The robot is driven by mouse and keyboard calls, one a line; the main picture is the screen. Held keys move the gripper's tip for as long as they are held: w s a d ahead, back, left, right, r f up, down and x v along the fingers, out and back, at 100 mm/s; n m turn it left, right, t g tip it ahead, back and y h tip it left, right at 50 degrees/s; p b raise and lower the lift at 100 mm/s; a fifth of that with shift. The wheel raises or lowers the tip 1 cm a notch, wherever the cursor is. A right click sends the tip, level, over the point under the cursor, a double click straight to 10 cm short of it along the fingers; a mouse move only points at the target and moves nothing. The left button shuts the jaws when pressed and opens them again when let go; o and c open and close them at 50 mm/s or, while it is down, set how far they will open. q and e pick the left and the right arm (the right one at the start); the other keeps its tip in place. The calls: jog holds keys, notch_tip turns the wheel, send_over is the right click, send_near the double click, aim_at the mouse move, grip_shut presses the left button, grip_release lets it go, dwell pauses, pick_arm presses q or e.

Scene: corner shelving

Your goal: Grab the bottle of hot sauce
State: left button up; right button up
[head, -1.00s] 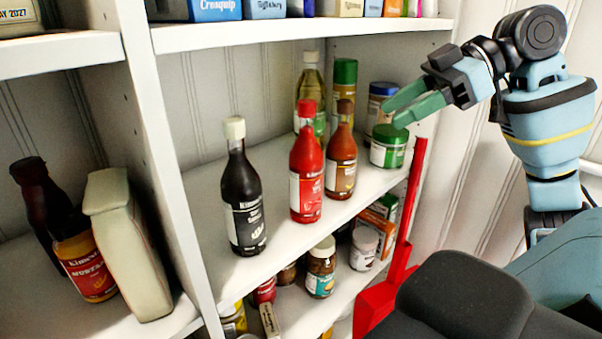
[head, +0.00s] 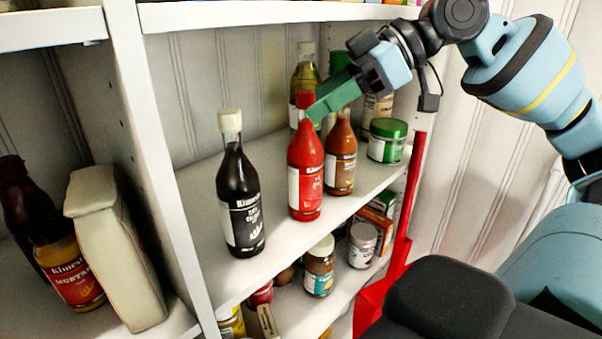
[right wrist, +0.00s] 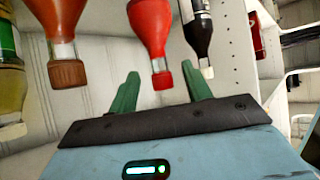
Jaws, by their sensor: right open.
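A red bottle with a red cap (head: 306,175) stands upright on the middle shelf, between a dark bottle and an orange-brown bottle; its small label print is unreadable. My right gripper (head: 318,104), with green fingers, is open at the height of this bottle's neck and cap, reaching in from the right. In the right wrist view, which is upside down, the red bottle (right wrist: 151,30) has its cap between the two open fingers (right wrist: 160,88), with a gap on each side. The orange-brown bottle (head: 341,160) stands just right of it. My left gripper is not in view.
The dark bottle with a cream cap (head: 239,195) stands left of the red one. A yellowish oil bottle (head: 306,75) is behind, and a green-lidded jar (head: 387,140) stands to the right. The shelf above (head: 270,14) is close over my gripper. The front shelf strip is clear.

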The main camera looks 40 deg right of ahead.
aim_at(305, 159)
jog(key=shift+b+x, duration=0.4)
jog(key=shift+x, duration=2.2)
jog(key=shift+r, duration=0.15)
grip_shut()
